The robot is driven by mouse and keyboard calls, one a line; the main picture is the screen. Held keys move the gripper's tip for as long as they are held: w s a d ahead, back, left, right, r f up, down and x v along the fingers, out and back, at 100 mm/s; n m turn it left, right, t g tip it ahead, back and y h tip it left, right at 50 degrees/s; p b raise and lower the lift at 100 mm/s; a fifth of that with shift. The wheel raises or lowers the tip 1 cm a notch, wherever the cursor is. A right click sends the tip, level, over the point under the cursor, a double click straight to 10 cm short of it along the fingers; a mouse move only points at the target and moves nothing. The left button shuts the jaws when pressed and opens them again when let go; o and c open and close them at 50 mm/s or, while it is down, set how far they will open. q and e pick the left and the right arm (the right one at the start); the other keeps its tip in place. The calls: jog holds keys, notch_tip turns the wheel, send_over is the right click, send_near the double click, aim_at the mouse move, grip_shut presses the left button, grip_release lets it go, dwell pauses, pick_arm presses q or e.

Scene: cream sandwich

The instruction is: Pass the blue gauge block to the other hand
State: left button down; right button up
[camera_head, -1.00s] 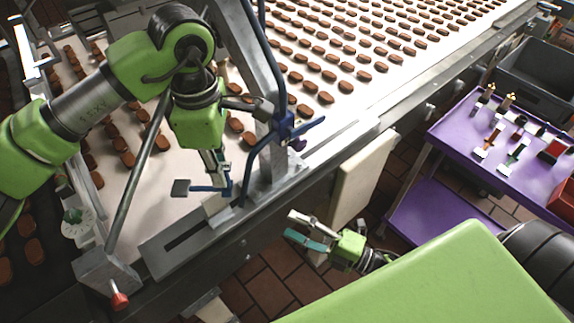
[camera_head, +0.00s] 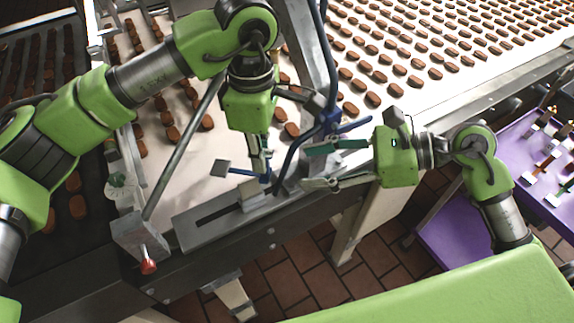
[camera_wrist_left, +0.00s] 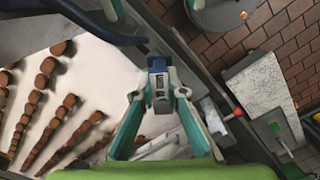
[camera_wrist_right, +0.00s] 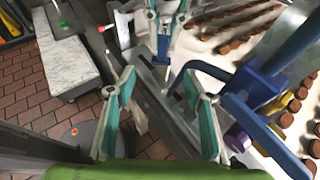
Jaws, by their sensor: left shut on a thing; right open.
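My left gripper (camera_head: 260,165) points down over the metal frame at the conveyor's near edge. It is shut on the blue gauge block (camera_wrist_right: 163,47), which sticks out below its fingertips in the right wrist view. The block also shows at the fingertips in the left wrist view (camera_wrist_left: 157,65); in the head view it is small and partly hidden. My right gripper (camera_head: 314,167) is open and empty, to the right of the left gripper, its fingers pointing left toward the block. In the right wrist view the block lies beyond the gap between its fingertips, apart from them.
A blue clamp with a lever (camera_head: 330,122) and a blue hose stand close behind the grippers. A grey slotted bracket (camera_head: 200,232) lies below. The conveyor (camera_head: 345,50) carries many chocolate-coated pieces. A purple cart (camera_head: 535,150) with tools is at the right.

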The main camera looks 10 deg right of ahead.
aim_at(269, 172)
jog(key=x, duration=1)
jog(key=shift+a, duration=0.1)
jog(key=c, duration=1.3)
pick_arm(q)
jog(key=c, duration=2)
grip_release()
pick_arm(e)
jog(key=shift+r, duration=0.1)
jog(key=shift+c, duration=0.2)
pick_arm(q)
jog(key=shift+o, duration=0.2)
jog(key=shift+r, duration=0.1)
